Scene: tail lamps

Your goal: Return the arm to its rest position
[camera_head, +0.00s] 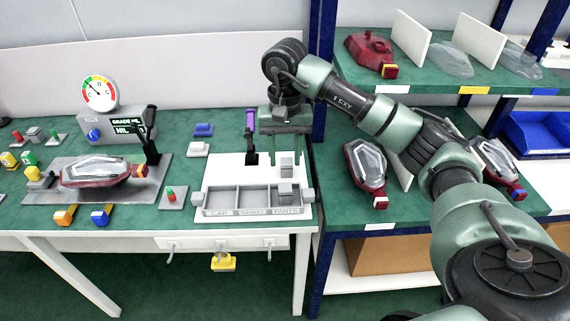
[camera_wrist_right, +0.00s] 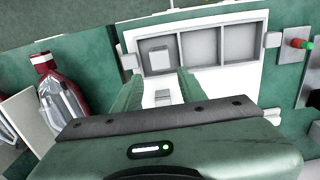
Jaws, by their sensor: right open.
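My right arm reaches in from the right of the head view. Its gripper (camera_head: 287,158) points down over the white board (camera_head: 222,172) at the right end of the left table. The fingers are open and apart, also in the right wrist view (camera_wrist_right: 160,84). A small pale block (camera_wrist_right: 162,98) shows between the fingers in that view; I cannot tell its height relative to them. A grey three-compartment tray (camera_head: 238,212) lies just in front of the gripper. A grey block (camera_wrist_right: 158,54) sits in one end compartment. My left gripper is not in view.
A shelf unit (camera_head: 317,100) with a dark blue post stands close to the right of the gripper, with red tail lamps (camera_head: 372,175) under my forearm. A black lever with a purple handle (camera_head: 250,122) stands left of the gripper. A tail lamp (camera_head: 95,171) lies in a fixture further left.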

